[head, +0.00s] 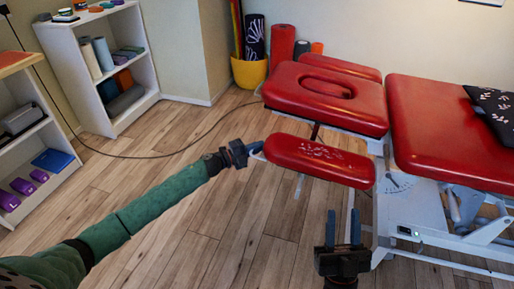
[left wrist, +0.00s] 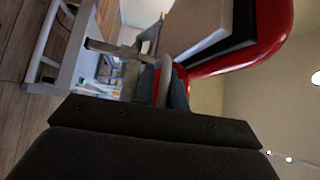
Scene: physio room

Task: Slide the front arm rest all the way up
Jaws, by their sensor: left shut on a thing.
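The front arm rest (head: 320,163) is a red padded bar with white glints on top, below and in front of the head rest of the treatment table in the head view. My left gripper (head: 256,149) is at its left end, shut on a small part there. In the left wrist view the fingers (left wrist: 158,82) close around a grey piece under the red pad (left wrist: 262,42); the exact grip is partly hidden. My right gripper (head: 344,226) is open and empty, fingers upward, in front of the arm rest and apart from it.
The red treatment table (head: 435,130) with a white frame fills the right side; its head rest (head: 300,97) has an oval hole. A far arm rest (head: 340,67) lies behind. White shelves (head: 130,60) stand at the left. A cable crosses the open wooden floor (head: 200,200).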

